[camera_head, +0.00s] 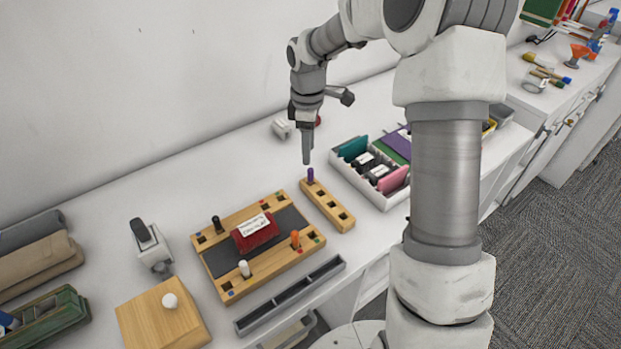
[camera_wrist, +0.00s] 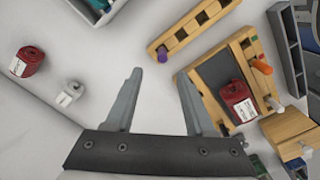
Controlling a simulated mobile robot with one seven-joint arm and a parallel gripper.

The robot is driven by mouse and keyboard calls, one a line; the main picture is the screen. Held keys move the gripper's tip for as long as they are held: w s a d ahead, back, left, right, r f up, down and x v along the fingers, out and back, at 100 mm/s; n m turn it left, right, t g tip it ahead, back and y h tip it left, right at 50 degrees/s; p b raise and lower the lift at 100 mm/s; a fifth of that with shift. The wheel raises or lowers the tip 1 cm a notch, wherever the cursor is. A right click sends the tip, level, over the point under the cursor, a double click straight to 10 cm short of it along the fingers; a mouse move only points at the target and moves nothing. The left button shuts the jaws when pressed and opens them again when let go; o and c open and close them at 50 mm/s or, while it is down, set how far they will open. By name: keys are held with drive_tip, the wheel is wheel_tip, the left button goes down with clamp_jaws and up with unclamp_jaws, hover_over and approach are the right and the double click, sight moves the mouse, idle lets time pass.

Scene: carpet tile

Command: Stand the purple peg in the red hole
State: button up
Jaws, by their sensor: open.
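The purple peg (camera_head: 310,175) stands upright in the end hole of a narrow wooden rack (camera_head: 328,207); it also shows in the wrist view (camera_wrist: 162,55). My gripper (camera_head: 307,160) is open and empty, pointing down just above the peg. In the wrist view, the peg lies ahead of and between my two fingertips (camera_wrist: 160,76), not touched. A wooden board (camera_head: 215,266) with holes and small colour marks lies to the left of the rack.
The board bears a red labelled block (camera_head: 255,232), a black peg (camera_head: 217,224), an orange peg (camera_head: 295,239) and a white peg (camera_head: 244,269). A white divided tray (camera_head: 345,178) stands close right of the rack. A grey trough (camera_head: 290,294) lies in front.

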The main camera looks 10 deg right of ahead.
sight(310, 169)
drive_tip(key=f, duration=0.7)
drive_tip(key=shift+s+d+f, duration=0.1)
drive_tip(key=shift+s+d, duration=0.05)
drive_tip(key=shift+s, duration=0.1)
drive_tip(key=shift+c, duration=0.2)
clamp_jaws()
